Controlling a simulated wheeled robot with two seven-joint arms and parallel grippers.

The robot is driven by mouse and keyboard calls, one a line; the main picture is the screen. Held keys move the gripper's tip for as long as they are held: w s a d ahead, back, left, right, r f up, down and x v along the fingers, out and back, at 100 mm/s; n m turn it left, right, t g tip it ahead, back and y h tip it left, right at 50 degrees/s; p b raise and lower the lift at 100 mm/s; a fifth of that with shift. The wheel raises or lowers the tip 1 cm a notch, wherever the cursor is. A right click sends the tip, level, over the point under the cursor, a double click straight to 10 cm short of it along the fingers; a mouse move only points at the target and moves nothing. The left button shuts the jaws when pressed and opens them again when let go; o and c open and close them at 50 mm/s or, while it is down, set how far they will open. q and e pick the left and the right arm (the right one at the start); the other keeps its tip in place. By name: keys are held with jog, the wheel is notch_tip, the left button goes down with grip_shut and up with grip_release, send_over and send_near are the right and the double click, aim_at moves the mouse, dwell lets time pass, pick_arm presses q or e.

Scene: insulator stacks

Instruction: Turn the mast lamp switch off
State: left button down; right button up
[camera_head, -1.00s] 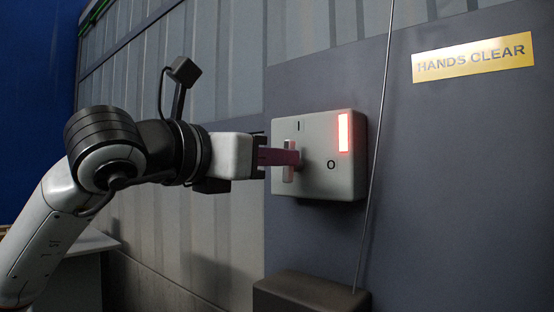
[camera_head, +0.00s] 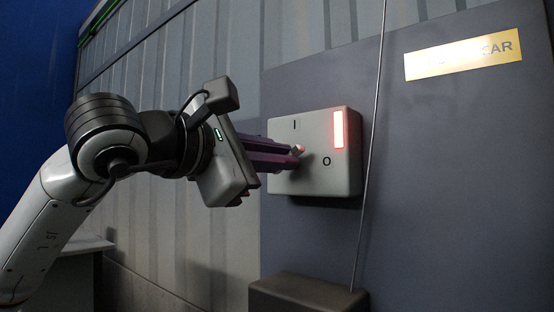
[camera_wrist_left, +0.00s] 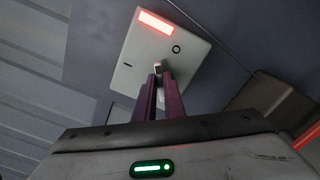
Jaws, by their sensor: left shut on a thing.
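The mast lamp switch is a pale grey box (camera_head: 335,178) on the dark wall panel, marked I at upper left and O at lower right. A lit red bar (camera_head: 338,129) glows at its upper right. My left gripper (camera_head: 299,153) is shut on the switch's small pale knob (camera_wrist_left: 158,67), with its purple fingers rolled at a slant. The fingers hide much of the knob. In the left wrist view the box's face (camera_wrist_left: 133,83) and the lit red bar (camera_wrist_left: 155,22) also show. The right gripper is in neither view.
A yellow sign (camera_head: 463,53) is fixed on the panel at upper right, partly washed out by glare. A thin rod or cable (camera_head: 373,130) runs close by the box's right side. A dark box (camera_head: 305,296) stands below. Ribbed wall lies at left.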

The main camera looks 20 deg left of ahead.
pick_arm(q)
jog(key=shift+s+d+f+m, duration=0.1)
jog(key=shift+f+m, duration=0.05)
jog(key=shift+m, duration=1.5)
jog(key=shift+d+f+m, duration=0.1)
jog(key=shift+f+m, duration=0.05)
jog(key=shift+m, duration=1.5)
jog(key=c, duration=1.8)
grip_release()
jog(key=shift+c, duration=0.2)
jog(key=shift+b, duration=0.3)
jog(key=b+v, duration=0.1)
jog(key=v, duration=0.9)
jog(key=shift+s, duration=0.15)
